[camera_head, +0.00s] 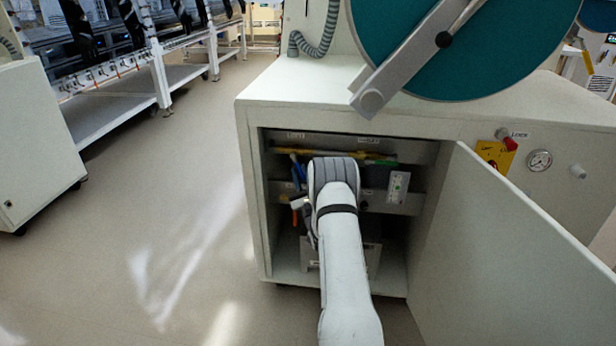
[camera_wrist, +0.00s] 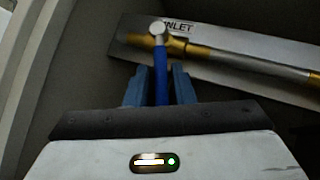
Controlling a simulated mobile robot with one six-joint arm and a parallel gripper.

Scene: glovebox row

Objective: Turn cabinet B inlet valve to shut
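The inlet valve has a brass body (camera_wrist: 182,47) on a pipe under a label reading INLET in the wrist view. Its blue lever (camera_wrist: 160,84) hangs from a pale round hub and points down in the picture, roughly across the pipe. My gripper (camera_wrist: 159,86) has one blue-grey finger on each side of the lever. Narrow dark gaps seem to show between fingers and lever, so it looks open around it. In the head view my arm reaches into the cabinet's open lower compartment and hides most of the gripper; something blue (camera_head: 298,166) shows left of the wrist.
The open cabinet door (camera_head: 510,260) stands on the right. The compartment's left wall edge (camera_head: 252,200) is close to my arm. A yellow panel with a red knob (camera_head: 495,153) and a gauge (camera_head: 539,160) sit on the front. Floor at left (camera_head: 160,220) is clear.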

